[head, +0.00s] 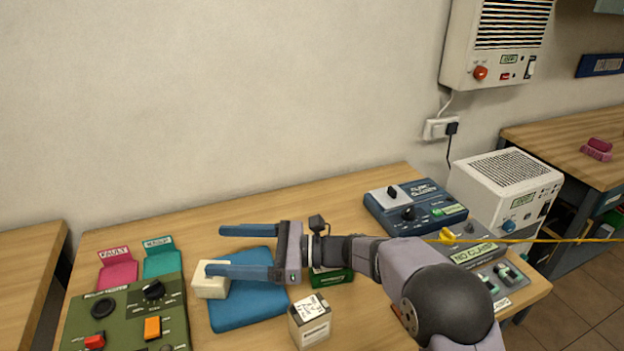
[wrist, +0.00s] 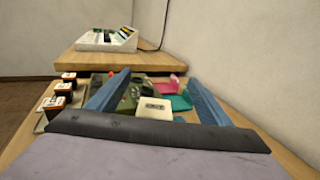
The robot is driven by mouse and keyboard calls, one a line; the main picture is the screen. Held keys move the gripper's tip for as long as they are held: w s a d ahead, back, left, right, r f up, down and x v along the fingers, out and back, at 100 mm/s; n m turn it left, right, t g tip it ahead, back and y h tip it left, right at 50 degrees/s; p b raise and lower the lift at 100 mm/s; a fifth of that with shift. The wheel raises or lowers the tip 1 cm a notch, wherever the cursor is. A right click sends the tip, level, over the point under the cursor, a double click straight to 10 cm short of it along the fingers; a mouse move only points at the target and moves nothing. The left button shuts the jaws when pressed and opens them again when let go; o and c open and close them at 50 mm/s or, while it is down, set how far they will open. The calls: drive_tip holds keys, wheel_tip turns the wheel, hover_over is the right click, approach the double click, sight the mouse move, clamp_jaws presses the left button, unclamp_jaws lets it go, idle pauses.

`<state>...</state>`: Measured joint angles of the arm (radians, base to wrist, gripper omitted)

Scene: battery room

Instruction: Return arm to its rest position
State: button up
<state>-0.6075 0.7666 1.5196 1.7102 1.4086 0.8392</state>
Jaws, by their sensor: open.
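My gripper (head: 232,250) reaches leftward over the wooden table (head: 354,204) in the head view. Its two blue fingers are wide apart, with nothing seen held between them. The fingers also frame the wrist view (wrist: 155,95). A cream block (head: 211,281) lies at the left edge of a blue mat (head: 250,312), close to the tip of the nearer finger. In the wrist view the cream block (wrist: 154,110) shows between the fingers, farther out. I cannot tell whether the finger touches it. The arm partly hides the mat and a green box (head: 330,277).
A green tester (head: 128,318) stands left, by pink (head: 119,273) and teal (head: 162,262) cards. A white-labelled box (head: 310,320) stands below my gripper. A blue device (head: 414,208) and a white unit (head: 506,184) stand right; a yellow line crosses there. The table's back middle is clear.

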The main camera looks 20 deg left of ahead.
drive_tip(key=s+d+r+n+t+h+p, duration=0.1)
drive_tip(key=s+d+n+h+p, duration=0.3)
drive_tip(key=d+n, duration=0.6)
drive_tip(key=s+d+n+t+h+p, duration=0.1)
drive_tip(key=s+d+n+h+p, duration=0.1)
drive_tip(key=d+n+h, duration=0.65)
drive_tip(key=s+d+f+m+t+h+b, duration=0.1)
drive_tip(key=d+f+m+t+b, duration=0.1)
drive_tip(key=d+f, duration=0.65)
drive_tip(key=d+f+m+t+h+b, duration=0.15)
drive_tip(key=d+f, duration=0.25)
drive_tip(key=d, duration=0.9)
drive_tip(key=s+d+f+m+t+h+b, duration=0.1)
drive_tip(key=d+f+m+t+h+b, duration=0.15)
drive_tip(key=d+f, duration=0.6)
wheel_tip(320, 180, up, 18)
drive_tip(key=d+g+p, duration=0.1)
drive_tip(key=d+p, duration=0.1)
drive_tip(key=p, duration=1.2)
drive_tip(key=shift+f+n+y+p, duration=0.25)
drive_tip(key=shift+n+y+p, duration=0.15)
drive_tip(key=shift+n+y, duration=0.05)
